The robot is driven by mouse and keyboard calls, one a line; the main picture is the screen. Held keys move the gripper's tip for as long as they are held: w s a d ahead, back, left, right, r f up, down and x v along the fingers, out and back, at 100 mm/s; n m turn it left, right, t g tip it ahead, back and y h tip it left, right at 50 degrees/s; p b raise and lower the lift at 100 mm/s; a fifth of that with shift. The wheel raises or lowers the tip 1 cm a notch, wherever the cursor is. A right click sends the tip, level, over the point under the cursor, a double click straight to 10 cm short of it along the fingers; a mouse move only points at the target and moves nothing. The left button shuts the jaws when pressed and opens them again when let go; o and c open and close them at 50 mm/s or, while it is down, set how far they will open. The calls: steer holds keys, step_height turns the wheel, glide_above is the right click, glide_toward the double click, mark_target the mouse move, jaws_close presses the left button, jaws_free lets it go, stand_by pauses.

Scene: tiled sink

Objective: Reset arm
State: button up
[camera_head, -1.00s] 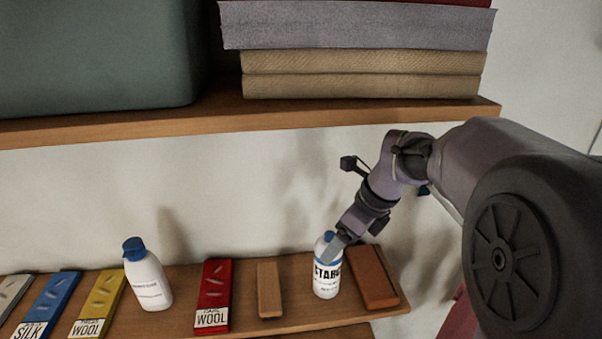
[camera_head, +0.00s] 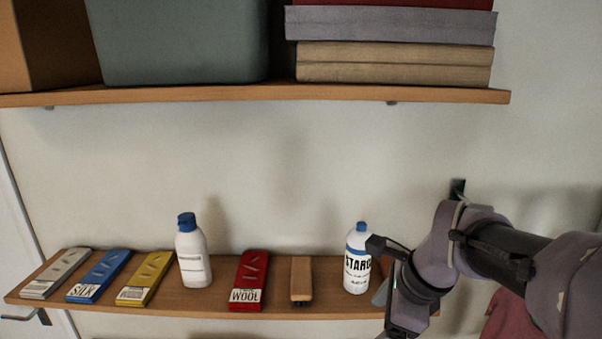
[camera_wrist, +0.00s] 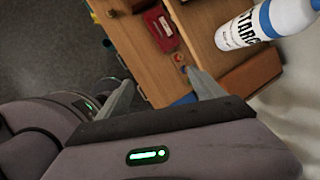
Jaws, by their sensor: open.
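My gripper (camera_wrist: 165,95) is open and empty in the wrist view, its two grey fingers spread apart. In the head view my arm is at the lower right, and the gripper end is partly cut off by the lower edge. The white starch bottle (camera_head: 355,270) with a blue cap stands upright on the lower shelf, just left of my wrist, which covers part of its right side. The bottle also shows in the wrist view (camera_wrist: 262,25), clear of the fingers.
The lower shelf (camera_head: 210,302) holds a wooden brush (camera_head: 301,279), a red wool box (camera_head: 249,280), another white bottle (camera_head: 193,255) and several boxes. The upper shelf (camera_head: 330,95) holds folded cloths (camera_head: 393,65) and a green bin (camera_head: 180,40).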

steer(key=s+a+f+n+t+b, duration=0.1)
steer(key=s+f+n+b, duration=0.7)
steer(key=f+b, duration=0.4)
steer(key=s+a+f+n+t+b, duration=0.1)
steer(key=s+a+f+n+b, duration=0.1)
steer(key=s+f+n+b, duration=0.6)
step_height(320, 180, down, 7)
steer(key=s+b, duration=0.2)
steer(key=b, duration=0.3)
steer(key=shift+s+a+f+n+h, duration=0.15)
steer(key=shift+s+a+n+h, duration=0.1)
steer(key=shift+s+n+h, duration=0.15)
